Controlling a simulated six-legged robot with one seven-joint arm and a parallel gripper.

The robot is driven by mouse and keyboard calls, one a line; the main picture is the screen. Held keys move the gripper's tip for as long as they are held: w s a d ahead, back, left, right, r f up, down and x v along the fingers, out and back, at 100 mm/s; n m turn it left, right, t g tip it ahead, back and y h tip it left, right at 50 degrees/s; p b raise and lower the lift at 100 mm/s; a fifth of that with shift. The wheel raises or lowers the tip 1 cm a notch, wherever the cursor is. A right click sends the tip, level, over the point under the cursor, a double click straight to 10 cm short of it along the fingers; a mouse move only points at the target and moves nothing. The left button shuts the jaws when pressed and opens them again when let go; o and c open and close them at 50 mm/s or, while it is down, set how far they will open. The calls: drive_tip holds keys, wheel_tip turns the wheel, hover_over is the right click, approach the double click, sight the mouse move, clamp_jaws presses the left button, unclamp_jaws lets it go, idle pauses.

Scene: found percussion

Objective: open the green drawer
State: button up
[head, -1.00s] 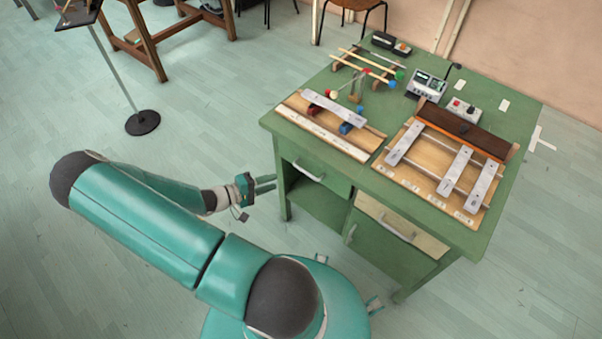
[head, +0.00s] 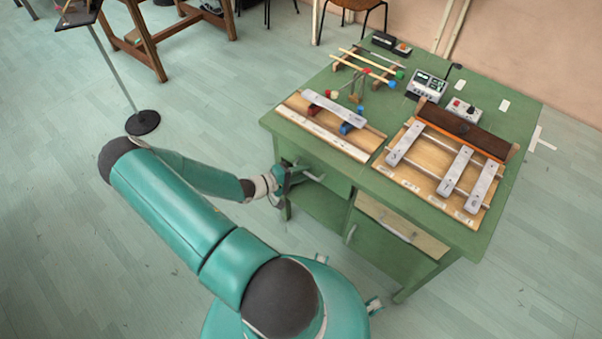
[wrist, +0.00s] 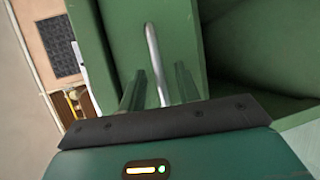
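The green drawer (head: 336,182) is at the upper left of the green desk's front and looks shut. Its metal handle (head: 313,175) is partly hidden by my gripper (head: 296,175), which is at the handle's left end. In the wrist view, the drawer front (wrist: 121,35) fills the upper middle, and the silver handle (wrist: 153,55) runs down it. The two green fingers of my gripper (wrist: 160,85) are apart, one on each side of the handle's line, with gaps showing between them and the bar.
Below the drawer is an open shelf space (head: 318,209). To its right are a pale drawer (head: 402,226) and a green cupboard door (head: 383,252). The desktop (head: 376,180) holds metal bars, mallets and small devices.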

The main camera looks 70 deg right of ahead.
clamp_jaws()
drive_tip(key=shift+w+a, duration=0.1)
drive_tip(key=w+a, duration=0.4)
drive_tip(key=a, duration=0.7)
drive_tip(key=w+a, duration=0.5)
drive_tip(key=a, duration=0.6)
drive_tip(key=shift+w, duration=0.3)
unclamp_jaws()
drive_tip(key=shift+a, duration=0.1)
drive_tip(key=v, duration=1.3)
drive_tip(key=shift+w+a, duration=0.2)
drive_tip(key=shift+w, duration=0.1)
